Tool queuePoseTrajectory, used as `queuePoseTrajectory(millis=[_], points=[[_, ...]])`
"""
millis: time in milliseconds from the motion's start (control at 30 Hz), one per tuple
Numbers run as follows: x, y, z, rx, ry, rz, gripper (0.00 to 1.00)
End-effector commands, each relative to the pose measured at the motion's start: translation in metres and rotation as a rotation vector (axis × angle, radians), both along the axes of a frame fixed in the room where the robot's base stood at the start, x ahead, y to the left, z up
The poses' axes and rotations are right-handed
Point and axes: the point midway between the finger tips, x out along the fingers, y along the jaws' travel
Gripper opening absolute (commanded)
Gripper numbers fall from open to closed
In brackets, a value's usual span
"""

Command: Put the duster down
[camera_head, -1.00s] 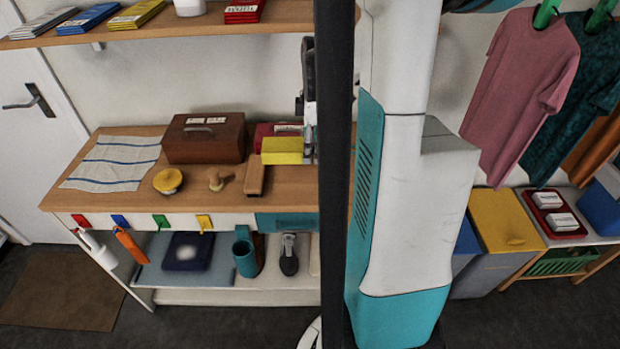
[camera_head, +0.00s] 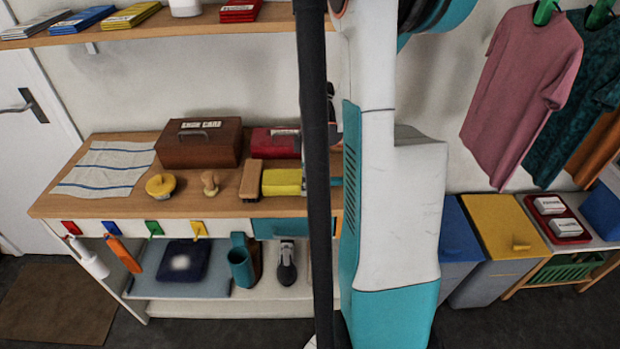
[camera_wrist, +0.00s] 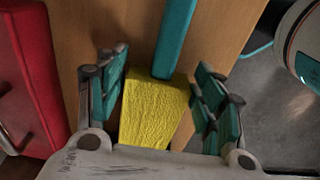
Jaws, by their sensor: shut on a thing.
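The duster has a yellow head (camera_head: 282,183) and a teal handle. It shows over the wooden bench top, right of the brown brush, with its handle pointing right. I cannot tell whether it touches the wood. In the wrist view the yellow head (camera_wrist: 152,112) lies between the two fingers of my gripper (camera_wrist: 165,100), and the teal handle (camera_wrist: 176,38) runs away to the top. My gripper is shut on the duster. In the head view it is mostly hidden behind a dark upright bar.
The bench top (camera_head: 120,205) also carries a striped cloth (camera_head: 105,168), a brown box (camera_head: 198,148), a red box (camera_head: 275,143), a round yellow tin (camera_head: 160,186), a wooden knob-handled tool (camera_head: 210,182) and the brush (camera_head: 250,180). Blue (camera_head: 455,240) and yellow (camera_head: 500,225) bins stand right.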

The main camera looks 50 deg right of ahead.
Motion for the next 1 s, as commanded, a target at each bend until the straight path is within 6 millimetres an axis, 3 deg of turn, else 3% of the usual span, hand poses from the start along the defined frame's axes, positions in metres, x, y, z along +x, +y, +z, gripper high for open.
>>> queuePoseTrajectory(millis=[133, 167, 233, 267, 700, 1000], points=[[0.000, 0.000, -0.003, 0.000, 0.000, 0.000, 0.43], [0.000, 0.000, -0.003, 0.000, 0.000, 0.000, 0.64], [0.000, 0.000, -0.002, 0.000, 0.000, 0.000, 0.80], [0.000, 0.000, -0.002, 0.000, 0.000, 0.000, 0.82], [0.000, 0.000, 0.003, 0.000, 0.000, 0.000, 0.82], [-0.003, -0.002, 0.057, 0.000, 0.000, 0.000, 0.82]])
